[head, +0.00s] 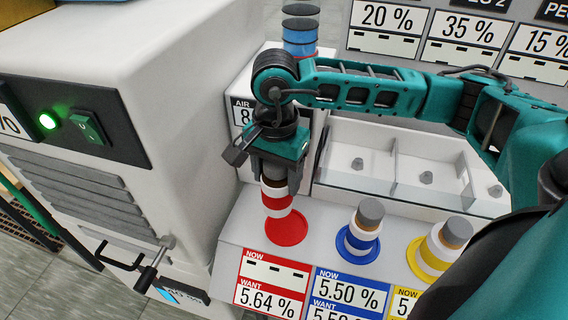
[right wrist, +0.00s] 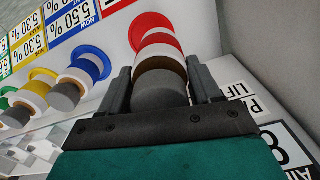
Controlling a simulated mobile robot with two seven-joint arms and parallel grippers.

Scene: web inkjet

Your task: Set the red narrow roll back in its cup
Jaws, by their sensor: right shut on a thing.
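The red narrow roll (head: 274,183) stands close to upright at the red cup (head: 288,232), which has a round red flange on the white sloping panel. My right gripper (head: 276,170) comes down from above and is shut around the roll's upper part. In the right wrist view the roll's grey end (right wrist: 160,90) and brown band lie between the fingers of my right gripper (right wrist: 162,84). White and red bands and the red flange (right wrist: 150,22) line up beyond. I cannot tell if the roll is fully seated or slightly raised. My left gripper is not in view.
A blue cup with a roll (head: 362,235) and a yellow cup with a roll (head: 438,245) stand to the right. A clear-walled tray (head: 400,170) lies behind them. A white machine (head: 150,50) with a handle stands close on the left.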

